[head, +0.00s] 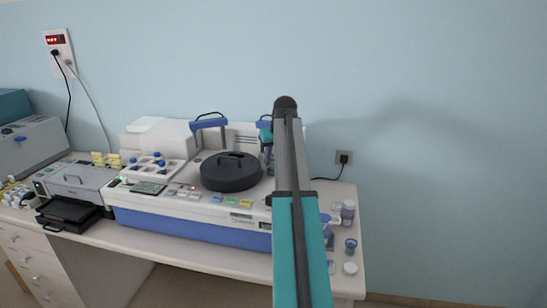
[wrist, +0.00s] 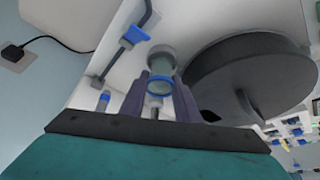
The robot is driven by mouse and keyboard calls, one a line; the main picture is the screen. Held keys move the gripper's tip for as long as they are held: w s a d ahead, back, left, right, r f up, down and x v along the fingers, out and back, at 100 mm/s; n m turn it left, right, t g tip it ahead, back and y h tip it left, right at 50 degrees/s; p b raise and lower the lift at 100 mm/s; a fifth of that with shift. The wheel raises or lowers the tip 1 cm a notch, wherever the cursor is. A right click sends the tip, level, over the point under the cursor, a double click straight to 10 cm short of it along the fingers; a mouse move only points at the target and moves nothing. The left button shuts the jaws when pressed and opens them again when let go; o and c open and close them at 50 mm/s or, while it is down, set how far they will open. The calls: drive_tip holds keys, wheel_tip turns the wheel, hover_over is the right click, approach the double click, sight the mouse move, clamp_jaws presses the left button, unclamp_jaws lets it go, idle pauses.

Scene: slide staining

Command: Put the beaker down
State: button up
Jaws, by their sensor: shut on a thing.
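In the wrist view, my gripper (wrist: 161,84) is shut on a small clear beaker (wrist: 160,64), with a blue band showing between the two dark fingers. The beaker is over the white top of the staining machine (wrist: 195,24), to the left of its round black lid. I cannot tell whether its base touches the surface. In the head view, the staining machine (head: 190,231) stands on the bench. My arm covers its right end, and the beaker cannot be made out clearly there.
The black lid (head: 230,172) with its handle is close beside my gripper. A blue machine arm (head: 208,122) rises behind the lid. Small jars (head: 347,212) stand at the bench's right end. A tray of bottles (head: 158,165) sits at the machine's left.

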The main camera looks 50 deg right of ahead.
drive_tip(key=shift+f, duration=0.4)
drive_tip(key=o, duration=1)
drive_tip(key=shift+o, duration=0.2)
drive_tip(key=shift+r, duration=0.15)
drive_tip(key=shift+r, duration=0.4)
drive_tip(key=b+v, duration=0.3)
drive_tip(key=v, duration=0.8)
drive_tip(key=shift+s+r, duration=0.2)
drive_tip(key=shift+r, duration=0.15)
drive_tip(key=shift+f, duration=0.1)
